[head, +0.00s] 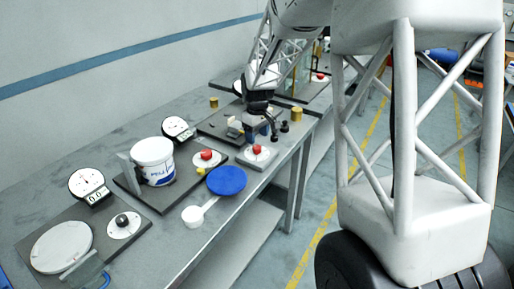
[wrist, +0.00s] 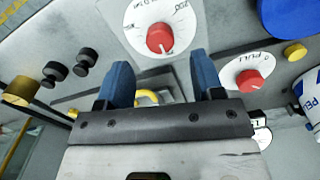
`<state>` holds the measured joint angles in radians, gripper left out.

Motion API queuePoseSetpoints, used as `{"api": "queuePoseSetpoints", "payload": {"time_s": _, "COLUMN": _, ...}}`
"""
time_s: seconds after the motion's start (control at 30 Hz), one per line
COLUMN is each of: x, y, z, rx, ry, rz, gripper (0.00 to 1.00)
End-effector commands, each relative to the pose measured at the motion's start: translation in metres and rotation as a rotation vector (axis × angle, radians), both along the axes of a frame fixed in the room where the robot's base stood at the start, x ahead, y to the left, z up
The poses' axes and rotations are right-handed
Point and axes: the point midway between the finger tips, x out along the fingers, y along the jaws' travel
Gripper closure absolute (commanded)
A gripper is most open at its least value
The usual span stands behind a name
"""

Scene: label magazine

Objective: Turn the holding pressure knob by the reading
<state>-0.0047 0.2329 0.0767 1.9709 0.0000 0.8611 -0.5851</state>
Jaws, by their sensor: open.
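A red knob (wrist: 160,38) sits on a round white dial with printed numbers, on a grey plate, at the top middle of the wrist view. The full dial label is not legible. In the head view this red knob (head: 257,149) is at the front right of the near bench. My gripper (wrist: 163,78) is open, its two blue fingers apart, with the knob just beyond the fingertips and not between them. In the head view my gripper (head: 262,131) is over the station, just behind the knob. A gauge (head: 178,128) stands left of it; its reading is too small to tell.
Another red knob (wrist: 250,80), marked PULL, is to the right. Black posts (wrist: 54,70) and a brass cylinder (wrist: 18,89) are close to my gripper.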

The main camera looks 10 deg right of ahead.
Motion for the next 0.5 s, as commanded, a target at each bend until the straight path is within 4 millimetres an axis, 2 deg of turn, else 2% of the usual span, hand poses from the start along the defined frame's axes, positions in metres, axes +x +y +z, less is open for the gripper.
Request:
{"api": "queuePoseSetpoints", "payload": {"time_s": 0.3, "x": 0.000, "y": 0.000, "z": -0.039, "rx": 0.000, "ry": 0.001, "rz": 0.000, "gripper": 0.39}}
{"api": "queuePoseSetpoints", "payload": {"time_s": 0.5, "x": 0.000, "y": 0.000, "z": -0.054, "rx": 0.000, "ry": 0.000, "rz": 0.000, "gripper": 0.39}}
